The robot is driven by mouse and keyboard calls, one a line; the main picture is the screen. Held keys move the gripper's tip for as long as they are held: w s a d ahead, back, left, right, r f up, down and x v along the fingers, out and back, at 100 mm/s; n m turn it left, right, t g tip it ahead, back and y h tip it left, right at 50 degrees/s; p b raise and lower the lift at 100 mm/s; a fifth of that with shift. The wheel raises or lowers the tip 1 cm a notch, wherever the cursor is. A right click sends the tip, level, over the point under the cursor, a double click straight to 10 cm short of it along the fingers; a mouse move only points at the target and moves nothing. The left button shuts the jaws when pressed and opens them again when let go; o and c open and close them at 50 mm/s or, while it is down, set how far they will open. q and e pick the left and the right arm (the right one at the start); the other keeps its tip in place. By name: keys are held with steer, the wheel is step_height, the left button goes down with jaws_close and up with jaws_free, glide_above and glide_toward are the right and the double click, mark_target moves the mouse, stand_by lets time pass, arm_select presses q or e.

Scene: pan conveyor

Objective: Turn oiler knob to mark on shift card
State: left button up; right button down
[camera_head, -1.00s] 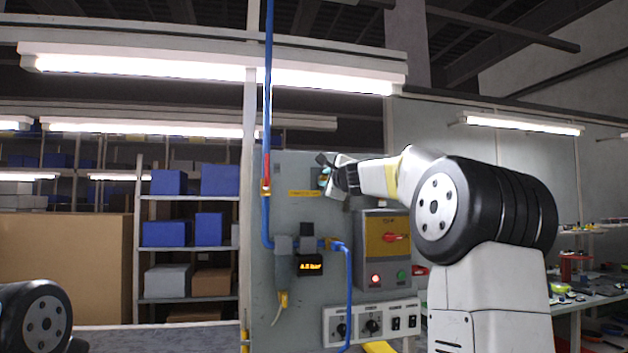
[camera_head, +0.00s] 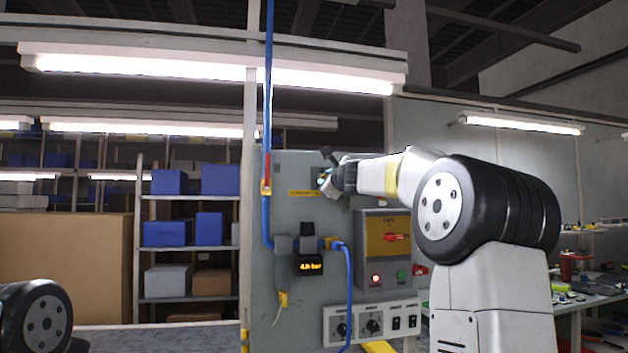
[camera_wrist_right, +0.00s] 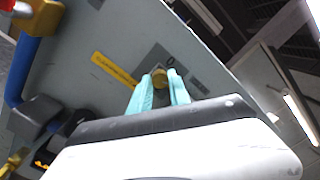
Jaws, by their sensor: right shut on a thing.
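My right gripper (camera_head: 324,181) is up against the grey panel (camera_head: 285,170), near its top. In the right wrist view its two teal fingers (camera_wrist_right: 158,92) are shut on a small brass-yellow knob (camera_wrist_right: 161,77). The knob sits on a darker grey plate (camera_wrist_right: 183,72) with a faint mark beside it. In the head view the gripper mostly hides the knob. A yellow label (camera_head: 303,193) with small print, unreadable here, is just below the plate. I cannot make out a shift card. My left gripper is out of view.
Below are a black knob (camera_head: 306,229), a lit pressure display (camera_head: 310,266) and a blue hose (camera_head: 348,290). Shelves with blue boxes (camera_head: 168,233) stand behind, left.

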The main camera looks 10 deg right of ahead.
steer(key=shift+f, duration=0.1)
steer(key=c, duration=1.2)
jaws_free()
steer(key=s, duration=0.7)
steer(key=shift+s+d+f, duration=0.25)
steer(key=shift+s, duration=0.1)
